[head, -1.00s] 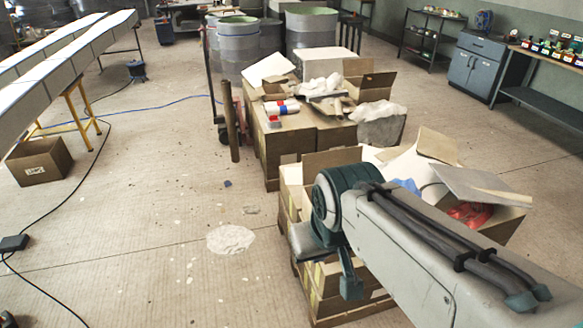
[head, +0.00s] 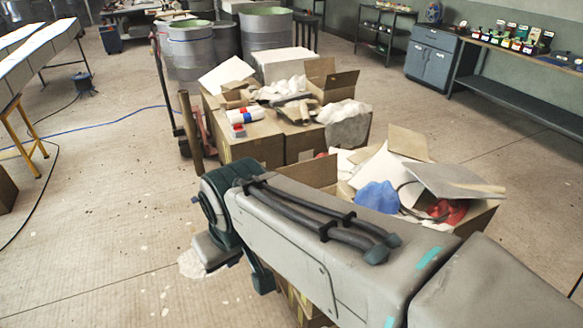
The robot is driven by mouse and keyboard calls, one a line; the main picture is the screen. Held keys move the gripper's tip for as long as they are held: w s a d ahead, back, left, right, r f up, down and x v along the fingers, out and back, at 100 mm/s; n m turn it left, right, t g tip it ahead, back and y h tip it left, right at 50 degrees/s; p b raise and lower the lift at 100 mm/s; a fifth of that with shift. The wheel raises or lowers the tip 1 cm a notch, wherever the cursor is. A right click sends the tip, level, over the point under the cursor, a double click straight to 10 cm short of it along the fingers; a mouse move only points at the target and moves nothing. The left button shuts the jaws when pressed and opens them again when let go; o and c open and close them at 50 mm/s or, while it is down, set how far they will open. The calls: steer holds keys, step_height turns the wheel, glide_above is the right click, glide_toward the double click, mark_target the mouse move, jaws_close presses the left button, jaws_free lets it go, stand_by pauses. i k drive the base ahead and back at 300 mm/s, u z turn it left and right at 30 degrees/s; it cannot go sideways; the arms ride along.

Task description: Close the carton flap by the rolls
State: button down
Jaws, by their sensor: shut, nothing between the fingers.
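The rolls, white with red and blue ends (head: 244,115), lie on brown cartons (head: 252,145) of the far stack. To the right behind them, an open carton has a raised brown flap (head: 339,86), with another flap (head: 319,67) standing behind it. Crumpled white material lies beside these flaps. A further raised flap (head: 312,173) shows on the near stack, partly behind my arm. My arm reaches in from the lower right, in front of the near stack. Its far joint is left of the near stack and nearer than the rolls. My gripper's fingers are not visible.
The near stack holds loose boards (head: 450,180), a blue bag (head: 377,196) and red material (head: 447,211). A post (head: 190,132) and a red hand truck stand left of the far stack. Large drums (head: 265,30) stand behind. Open floor (head: 100,200) lies left.

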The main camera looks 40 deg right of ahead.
mark_target(319, 172)
steer(key=i, duration=3.4)
steer(key=z, duration=3.05)
steer(key=i, duration=0.35)
steer(key=u, duration=0.1)
